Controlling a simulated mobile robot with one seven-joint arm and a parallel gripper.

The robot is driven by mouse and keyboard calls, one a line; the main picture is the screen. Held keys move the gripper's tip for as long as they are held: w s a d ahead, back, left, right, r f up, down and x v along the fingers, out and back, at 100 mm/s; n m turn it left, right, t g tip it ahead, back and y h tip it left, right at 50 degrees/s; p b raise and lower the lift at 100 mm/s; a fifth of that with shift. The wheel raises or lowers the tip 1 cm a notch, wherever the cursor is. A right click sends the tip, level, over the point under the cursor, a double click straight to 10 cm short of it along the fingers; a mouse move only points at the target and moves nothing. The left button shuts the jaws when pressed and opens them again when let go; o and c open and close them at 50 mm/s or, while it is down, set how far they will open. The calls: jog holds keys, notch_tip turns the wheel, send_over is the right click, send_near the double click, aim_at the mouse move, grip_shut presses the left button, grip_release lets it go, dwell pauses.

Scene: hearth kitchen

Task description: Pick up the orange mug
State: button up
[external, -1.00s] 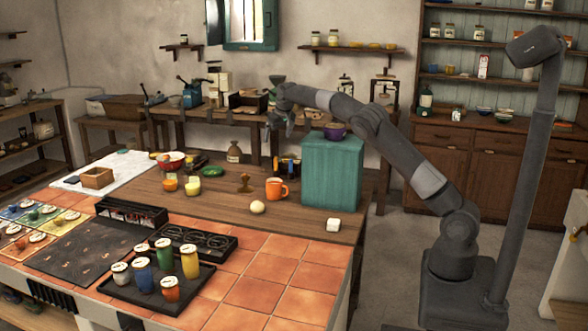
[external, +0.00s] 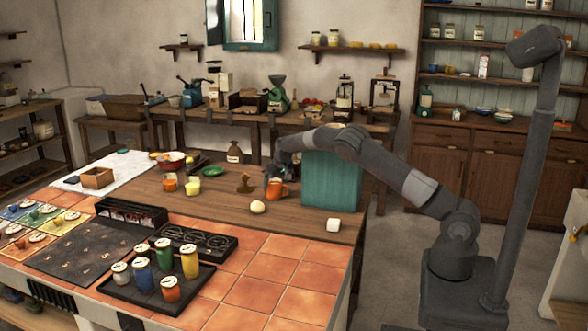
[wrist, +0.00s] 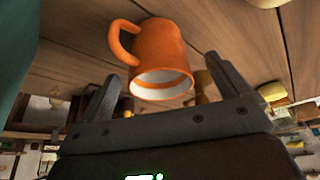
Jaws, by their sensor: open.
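The orange mug (external: 275,190) stands upright on the wooden table, left of the teal box. It also shows in the wrist view (wrist: 160,48), with its handle on the left and its white inside visible. My gripper (external: 270,175) is just above and beside the mug in the external view, partly covering it. In the wrist view, the open fingers of my gripper (wrist: 165,85) lie to either side of the mug's rim. Nothing is held. Whether a finger touches the mug cannot be told.
A teal box (external: 331,183) stands close on the right, under my arm. A brown wooden piece (external: 245,184) stands left of the mug.

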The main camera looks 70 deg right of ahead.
aim_at(275, 189)
jog(key=shift+x, duration=2.55)
jog(key=shift+s+d, duration=0.1)
jog(key=shift+s, duration=0.1)
jog(key=shift+c, duration=0.3)
jog(key=c, duration=1.1)
